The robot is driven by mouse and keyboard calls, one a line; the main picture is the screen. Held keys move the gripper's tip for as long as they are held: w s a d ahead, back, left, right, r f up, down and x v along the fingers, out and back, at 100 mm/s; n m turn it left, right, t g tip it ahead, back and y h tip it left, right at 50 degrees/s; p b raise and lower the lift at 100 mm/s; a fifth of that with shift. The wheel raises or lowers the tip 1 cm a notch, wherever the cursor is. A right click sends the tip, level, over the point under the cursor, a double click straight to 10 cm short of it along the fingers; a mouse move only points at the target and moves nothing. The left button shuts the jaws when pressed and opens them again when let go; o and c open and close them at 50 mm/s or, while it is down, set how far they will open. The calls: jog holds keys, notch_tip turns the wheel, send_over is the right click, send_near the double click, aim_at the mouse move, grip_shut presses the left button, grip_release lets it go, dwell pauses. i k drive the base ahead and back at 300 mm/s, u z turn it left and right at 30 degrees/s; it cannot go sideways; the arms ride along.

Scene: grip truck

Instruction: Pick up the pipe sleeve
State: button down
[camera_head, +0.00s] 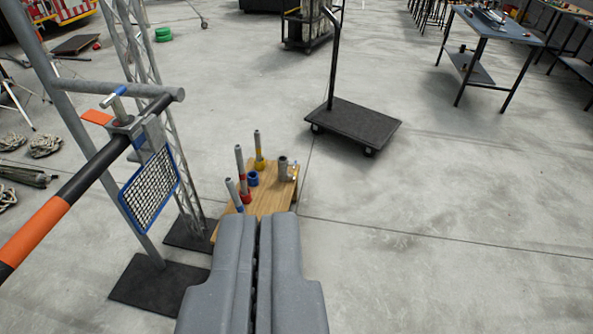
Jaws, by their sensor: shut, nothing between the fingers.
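A wooden board (268,202) sits low on the floor just beyond my gripper (264,220). Either could be the pipe sleeve; I cannot tell which. My gripper's grey fingers are shut together and empty. They hide the near part of the board.
A metal stand with an orange and black bar (60,208) and a blue-framed mesh panel (150,188) rises on the left. A flat black trolley (352,125) stands ahead to the right. A workbench (490,28) is at the upper right. The right floor is clear.

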aim_at(283, 168)
jog(key=z, duration=0.1)
jog(key=i, duration=1)
jog(key=u, duration=0.1)
